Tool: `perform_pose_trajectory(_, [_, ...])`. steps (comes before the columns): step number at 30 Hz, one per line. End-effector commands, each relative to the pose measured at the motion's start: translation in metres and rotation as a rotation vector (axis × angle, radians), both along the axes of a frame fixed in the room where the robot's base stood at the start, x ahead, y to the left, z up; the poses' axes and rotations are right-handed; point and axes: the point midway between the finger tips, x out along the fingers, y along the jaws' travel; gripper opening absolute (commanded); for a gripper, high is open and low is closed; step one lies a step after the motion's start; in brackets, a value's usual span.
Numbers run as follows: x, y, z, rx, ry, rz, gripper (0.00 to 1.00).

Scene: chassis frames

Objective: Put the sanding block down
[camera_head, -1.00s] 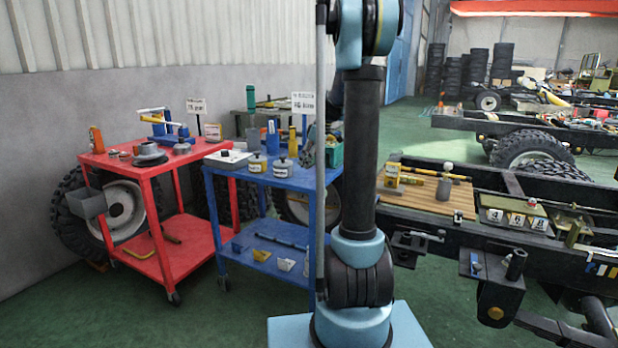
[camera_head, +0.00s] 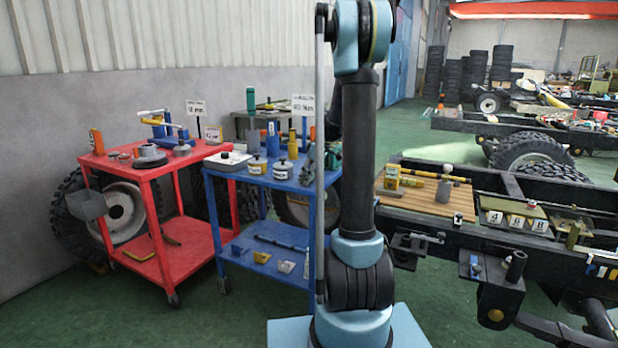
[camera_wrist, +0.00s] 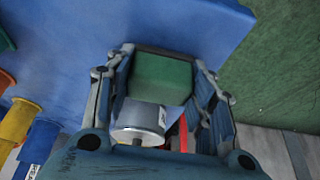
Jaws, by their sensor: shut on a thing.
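My gripper (camera_wrist: 164,64) is shut on a green block, which I take for the sanding block (camera_wrist: 162,82), held between the fingertips in the wrist view. The blue cart's top (camera_wrist: 185,22) spreads behind and beyond it. A grey lidded pot (camera_wrist: 139,118) shows just below the block in that view; I cannot tell the gap between them. In the head view the blue cart (camera_head: 222,181) stands left of my arm. There I cannot clearly make out the gripper or the block near my arm.
Two labelled pots (camera_head: 257,166) and a white tray (camera_head: 226,162) stand on the blue cart. Bottles (camera_head: 272,140) stand at its back. A red cart (camera_head: 168,168) is to the left. A chassis frame with a wooden board (camera_head: 420,196) is to the right. Green floor lies in front.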

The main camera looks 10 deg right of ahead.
Motion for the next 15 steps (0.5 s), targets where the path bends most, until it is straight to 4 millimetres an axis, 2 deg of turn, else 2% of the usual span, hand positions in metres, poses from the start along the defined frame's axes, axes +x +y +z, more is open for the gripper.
perform_pose_trajectory(13, [-0.0006,-0.0004,-0.0104,-0.001,0.002,-0.001,0.11])
perform_pose_trajectory(14, [-0.0006,-0.0004,-0.0109,-0.001,0.004,0.0,0.56])
perform_pose_trajectory(15, [-0.0005,-0.0007,-0.0114,-0.002,0.004,0.0,0.65])
